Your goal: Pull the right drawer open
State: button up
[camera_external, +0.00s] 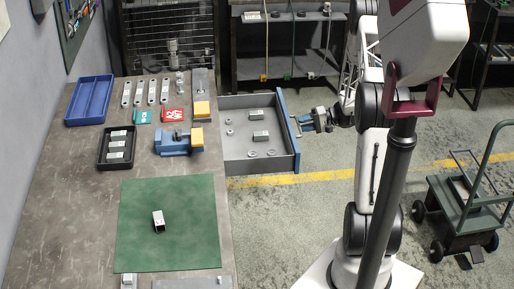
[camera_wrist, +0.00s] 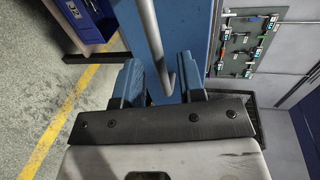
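The drawer (camera_external: 237,158) stands pulled out from the right side of the workbench, with its grey interior showing. Its blue front (camera_external: 288,115) also shows in the wrist view (camera_wrist: 188,30). A light bar handle (camera_external: 295,127) is on that front; it also shows in the wrist view (camera_wrist: 152,40). My gripper (camera_external: 306,122) is just outside the front, at the handle. In the wrist view its two blue fingers (camera_wrist: 160,78) stand apart, with the handle's end between them and gaps visible on both sides. Contact with the handle is not visible.
Several metal parts lie in the drawer. The workbench (camera_external: 90,190) holds a green mat (camera_external: 135,240), a blue tray (camera_external: 68,118), a black bin (camera_external: 103,160) and a blue vise (camera_external: 173,148). A cart (camera_external: 468,205) stands at right. Floor right of the drawer is clear.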

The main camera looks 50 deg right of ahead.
jog(key=shift+v, duration=2.6)
jog(key=w+a+r+n+g+h, duration=0.1)
jog(key=a+r+n+g, duration=0.3)
jog(key=a+r, duration=0.9)
jog(key=a+r+n+g+h, duration=0.1)
jog(key=a+r+g, duration=0.7)
jog(key=a, duration=0.9)
jog(key=s+a+r+n+h, duration=0.1)
jog(key=s+a+r+h, duration=0.1)
jog(key=s+a+r, duration=0.4)
jog(key=s+a+r+n+h, duration=0.1)
jog(key=s+a+r+h, duration=0.1)
jog(key=a+r, duration=0.35)
jog(key=s+a+r+n+t+h, duration=0.1)
jog(key=s+a+h, duration=0.1)
jog(key=s+a, duration=0.3)
jog(key=s+a+r+t+h, duration=0.2)
jog(key=s+a, duration=0.3)
jog(key=s, duration=0.4)
jog(key=shift+s+a+r+n+t+h, duration=0.2)
jog(key=shift+s+a+n+t+h, duration=0.15)
jog(key=shift+h, duration=0.25)
